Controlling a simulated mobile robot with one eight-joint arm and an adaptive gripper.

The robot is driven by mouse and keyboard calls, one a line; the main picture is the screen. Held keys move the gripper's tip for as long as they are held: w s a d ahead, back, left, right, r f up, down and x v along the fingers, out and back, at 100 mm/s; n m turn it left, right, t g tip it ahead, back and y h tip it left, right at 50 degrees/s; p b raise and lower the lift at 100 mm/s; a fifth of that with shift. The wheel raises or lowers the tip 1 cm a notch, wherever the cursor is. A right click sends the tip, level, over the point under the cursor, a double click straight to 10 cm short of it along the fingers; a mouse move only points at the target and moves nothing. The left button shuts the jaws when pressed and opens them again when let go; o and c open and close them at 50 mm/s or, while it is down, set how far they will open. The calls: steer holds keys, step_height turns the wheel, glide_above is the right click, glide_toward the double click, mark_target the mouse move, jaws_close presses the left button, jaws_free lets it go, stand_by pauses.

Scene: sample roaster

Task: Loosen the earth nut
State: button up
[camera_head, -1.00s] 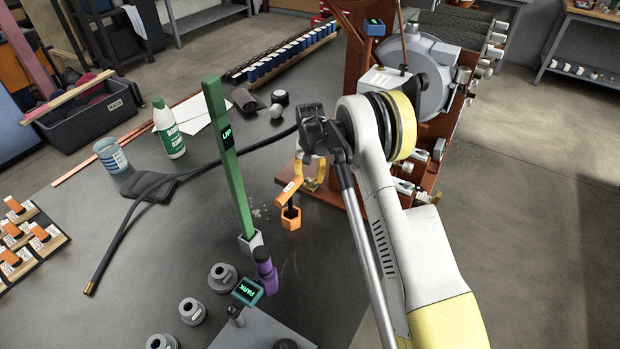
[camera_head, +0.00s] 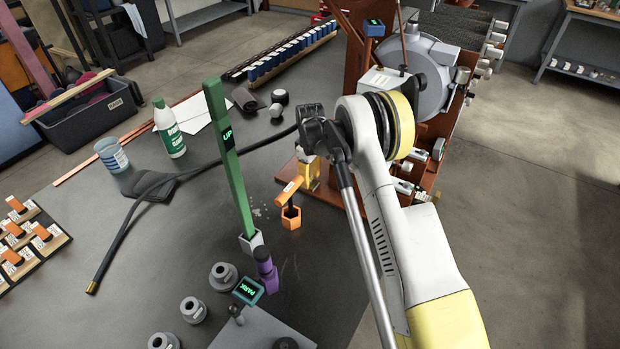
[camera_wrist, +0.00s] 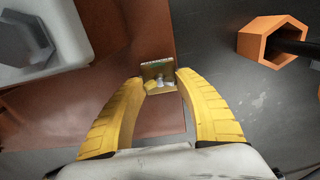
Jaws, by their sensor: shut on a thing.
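My gripper (camera_wrist: 159,82) has two yellow curved fingers. In the wrist view they are closed around a small brass-coloured, box-like piece (camera_wrist: 158,72) with a pale centre. I cannot tell for certain whether this is the earth nut. In the head view my gripper (camera_head: 309,178) is low beside the foot of the reddish-brown machine frame (camera_head: 330,192), and the held piece is hidden there. A grey hexagonal part (camera_wrist: 28,38) on a pale block shows at the wrist view's upper left.
An orange hexagonal socket (camera_head: 291,217) with an orange-handled tool stands close left of my gripper; it also shows in the wrist view (camera_wrist: 262,42). A tall green post marked UP (camera_head: 228,150), a purple part (camera_head: 266,270) and a black cable (camera_head: 118,240) are further left.

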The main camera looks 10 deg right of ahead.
steer(key=n, duration=0.5)
steer(key=shift+n, duration=0.3)
steer(key=n, duration=0.5)
stand_by(0.4)
steer(key=o, duration=1.2)
step_height(320, 180, up, 12)
